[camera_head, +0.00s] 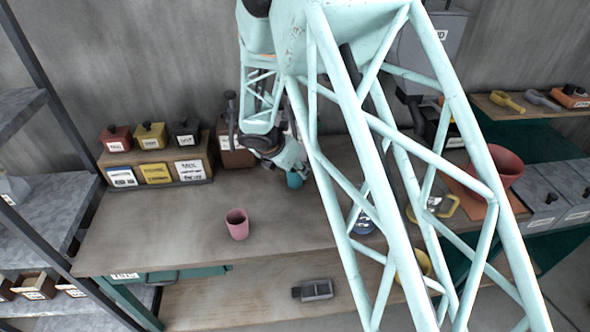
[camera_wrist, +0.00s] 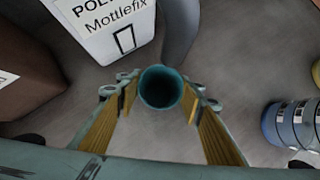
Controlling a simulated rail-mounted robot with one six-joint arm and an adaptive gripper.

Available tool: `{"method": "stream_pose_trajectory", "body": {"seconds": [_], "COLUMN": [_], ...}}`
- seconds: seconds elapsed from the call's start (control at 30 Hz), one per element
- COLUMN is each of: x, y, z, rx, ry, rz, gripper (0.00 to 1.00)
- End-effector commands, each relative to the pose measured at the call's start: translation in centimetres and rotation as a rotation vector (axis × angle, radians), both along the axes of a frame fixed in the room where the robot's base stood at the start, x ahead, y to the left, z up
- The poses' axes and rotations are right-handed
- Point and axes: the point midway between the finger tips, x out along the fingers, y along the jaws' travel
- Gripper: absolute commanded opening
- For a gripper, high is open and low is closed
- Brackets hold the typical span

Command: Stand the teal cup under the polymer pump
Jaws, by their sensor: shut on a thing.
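The teal cup (camera_wrist: 161,88) is held upright between the fingers of my gripper (camera_wrist: 160,100) in the wrist view, and I look down into its open mouth. In the head view the cup (camera_head: 294,180) shows just below my gripper (camera_head: 292,168), over the back of the bench. A container with a white label reading "POL… Mottlefix" (camera_wrist: 105,25) stands just beyond the cup, to the upper left. A grey curved spout-like part (camera_wrist: 181,30) comes down beside it, close to the cup's far rim. In the head view my arm mostly hides this container.
A brown pump container (camera_head: 236,150) stands left of my gripper; a brown block also shows in the wrist view (camera_wrist: 28,65). A pink cup (camera_head: 237,223) stands on the open bench (camera_head: 150,225).

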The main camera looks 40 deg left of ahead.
Motion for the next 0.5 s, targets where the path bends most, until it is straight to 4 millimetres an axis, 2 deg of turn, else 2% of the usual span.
{"method": "stream_pose_trajectory", "body": {"seconds": [0.07, 0.1, 0.2, 0.5], "x": [0.0, 0.0, 0.0, 0.0], "y": [-0.01, -0.01, 0.0, 0.0], "z": [-0.25, -0.18, -0.14, -0.13], "rx": [0.0, 0.0, 0.0, 0.0], "ry": [0.0, 0.0, 0.0, 0.0], "rz": [0.0, 0.0, 0.0, 0.0], "gripper": [0.26, 0.38, 0.47, 0.48]}}
